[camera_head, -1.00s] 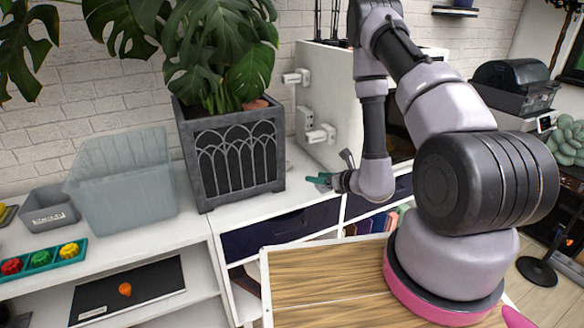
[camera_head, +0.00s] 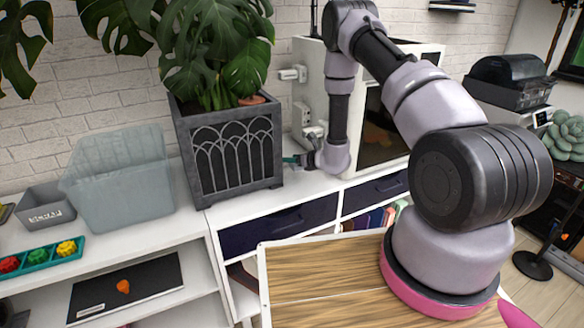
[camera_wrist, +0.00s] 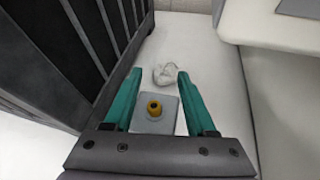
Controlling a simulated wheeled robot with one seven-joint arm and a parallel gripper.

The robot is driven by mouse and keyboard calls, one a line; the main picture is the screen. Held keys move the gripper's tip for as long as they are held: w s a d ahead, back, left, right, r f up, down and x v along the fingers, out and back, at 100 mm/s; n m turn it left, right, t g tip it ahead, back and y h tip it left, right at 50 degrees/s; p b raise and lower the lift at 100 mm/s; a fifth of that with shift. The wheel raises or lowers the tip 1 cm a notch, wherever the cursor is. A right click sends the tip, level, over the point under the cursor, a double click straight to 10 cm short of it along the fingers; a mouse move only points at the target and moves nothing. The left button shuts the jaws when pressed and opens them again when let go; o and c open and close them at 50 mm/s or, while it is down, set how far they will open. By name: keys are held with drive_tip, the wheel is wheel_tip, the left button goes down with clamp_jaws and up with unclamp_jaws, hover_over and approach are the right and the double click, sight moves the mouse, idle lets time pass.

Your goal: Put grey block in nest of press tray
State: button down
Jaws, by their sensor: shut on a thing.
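My gripper (camera_head: 293,160) is low beside the dark planter, over the white cabinet top, in the head view. In the head view the block cannot be made out. A teal tray (camera_head: 21,270) at the far left holds red, green and yellow pieces; I cannot tell whether it is the press tray.
The dark planter (camera_head: 233,155) with a large plant stands close left of my gripper. A crumpled white thing (camera_wrist: 166,74) lies just beyond the fingertips. A white machine (camera_head: 310,90) stands at the back right. A translucent bin (camera_head: 120,185) and a grey box (camera_head: 45,208) stand left.

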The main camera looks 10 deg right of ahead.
sight(292, 173)
wheel_tip(292, 173, down, 4)
drive_tip(key=shift+r, duration=0.25)
drive_tip(key=shift+w+f, duration=0.1)
drive_tip(key=shift+w, duration=0.05)
drive_tip(key=shift+c, duration=1)
unclamp_jaws()
drive_tip(key=shift+f, duration=0.1)
